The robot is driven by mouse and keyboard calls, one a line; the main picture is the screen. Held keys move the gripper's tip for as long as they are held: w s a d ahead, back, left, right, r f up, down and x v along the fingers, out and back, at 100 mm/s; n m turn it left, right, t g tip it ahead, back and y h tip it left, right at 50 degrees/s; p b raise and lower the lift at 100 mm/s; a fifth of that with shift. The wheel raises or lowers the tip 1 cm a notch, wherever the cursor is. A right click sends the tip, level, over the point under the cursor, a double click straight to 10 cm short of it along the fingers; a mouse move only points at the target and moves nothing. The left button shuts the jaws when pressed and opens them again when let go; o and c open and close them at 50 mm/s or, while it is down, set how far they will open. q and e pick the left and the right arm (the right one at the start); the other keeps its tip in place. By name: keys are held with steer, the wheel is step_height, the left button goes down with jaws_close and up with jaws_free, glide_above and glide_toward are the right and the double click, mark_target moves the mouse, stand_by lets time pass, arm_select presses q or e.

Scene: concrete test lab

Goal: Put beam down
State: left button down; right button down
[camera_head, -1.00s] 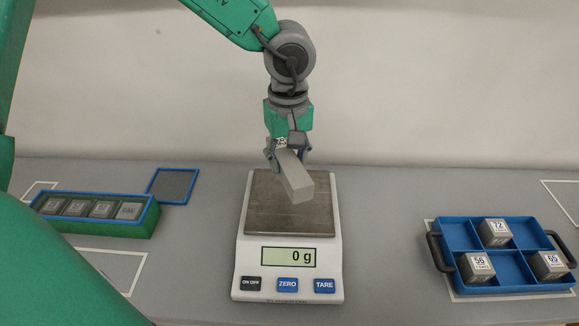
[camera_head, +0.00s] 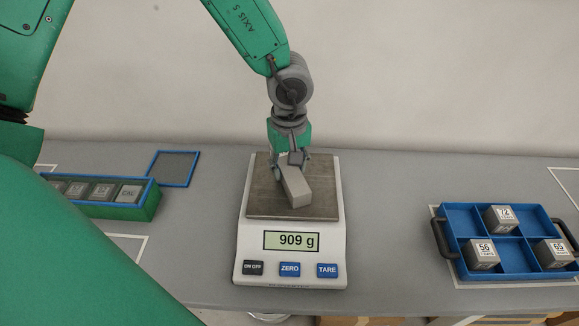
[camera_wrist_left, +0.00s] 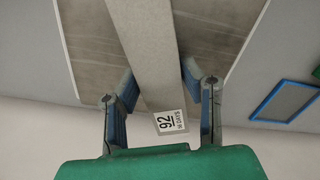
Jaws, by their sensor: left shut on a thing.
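The grey beam (camera_head: 295,186) lies on the steel plate of the scale (camera_head: 325,190), pointing toward the display. The display (camera_head: 291,241) reads 909 g. My left gripper (camera_head: 291,168) is shut on the far end of the beam from above. In the left wrist view the beam (camera_wrist_left: 158,60) runs between the two blue-padded fingers (camera_wrist_left: 158,95), with a label marked 92 at its near end. My right gripper is not in view.
A blue tray (camera_head: 513,235) with several compartments and three labelled cubes stands at right. A green and blue box (camera_head: 142,208) with several cubes is at left, beside a blue-framed dark pad (camera_head: 174,168). White outlines mark the grey table.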

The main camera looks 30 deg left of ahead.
mark_target(291, 167)
arm_select(q)
steer(key=shift+d, duration=0.4)
steer(key=c, duration=1)
jaws_free()
steer(key=shift+d, duration=0.3)
steer(key=shift+c, duration=0.2)
steer(key=shift+d+r, duration=0.2)
steer(key=shift+d, duration=0.2)
steer(key=shift+a+r, duration=0.35)
steer(key=shift+a, duration=0.1)
steer(key=r, duration=0.2)
steer(key=a+r, duration=0.1)
steer(key=r, duration=0.1)
steer(key=shift+w+r, duration=0.1)
steer(key=shift+r, duration=0.3)
step_height(291, 167, up, 6)
steer(key=p, duration=0.1)
steer(key=shift+d, duration=0.2)
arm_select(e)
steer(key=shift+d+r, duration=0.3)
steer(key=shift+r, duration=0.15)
